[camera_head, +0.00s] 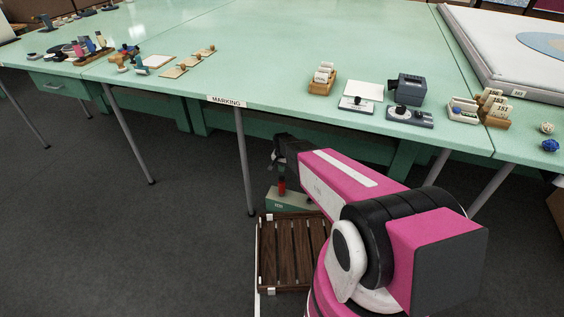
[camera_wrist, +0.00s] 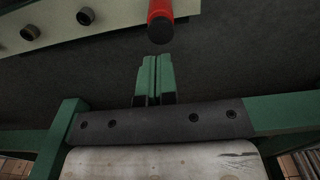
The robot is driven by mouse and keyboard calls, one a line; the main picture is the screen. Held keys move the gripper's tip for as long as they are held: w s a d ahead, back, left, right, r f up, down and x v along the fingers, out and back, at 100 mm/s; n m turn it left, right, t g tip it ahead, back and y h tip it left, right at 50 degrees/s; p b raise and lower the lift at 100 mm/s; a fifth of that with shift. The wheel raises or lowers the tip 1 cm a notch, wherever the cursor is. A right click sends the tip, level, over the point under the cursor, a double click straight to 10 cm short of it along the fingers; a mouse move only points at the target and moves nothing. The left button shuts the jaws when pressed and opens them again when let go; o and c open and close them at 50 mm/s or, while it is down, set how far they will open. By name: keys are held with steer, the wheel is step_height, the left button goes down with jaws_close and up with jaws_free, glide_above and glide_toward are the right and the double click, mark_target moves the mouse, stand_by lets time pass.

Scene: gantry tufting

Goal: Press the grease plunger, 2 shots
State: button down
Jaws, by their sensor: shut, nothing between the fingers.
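The grease plunger (camera_head: 281,185) is a small red upright part with a dark base or band, on a green box (camera_head: 286,202) below the table edge. In the wrist view the red cylinder with its dark round end (camera_wrist: 161,28) shows at the top centre. My gripper (camera_wrist: 155,76) has its two green fingers together, with nothing between them. In that view it lies just below the red cylinder with a small gap; their depth apart is hard to tell. In the head view my dark wrist end (camera_head: 287,148) is just above the plunger, and the fingertips are not clear.
A dark slatted wooden platform (camera_head: 290,252) lies in front of the green box. The long green table (camera_head: 226,99) with its "MARKING" edge stands behind, close to my wrist. Stamps and blocks stand on it. Grey floor (camera_head: 130,230) at left is clear.

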mark_target(282, 178)
steer(key=shift+f, duration=2.6)
steer(key=shift+f, duration=1)
step_height(282, 178, up, 14)
steer(key=shift+r, duration=0.1)
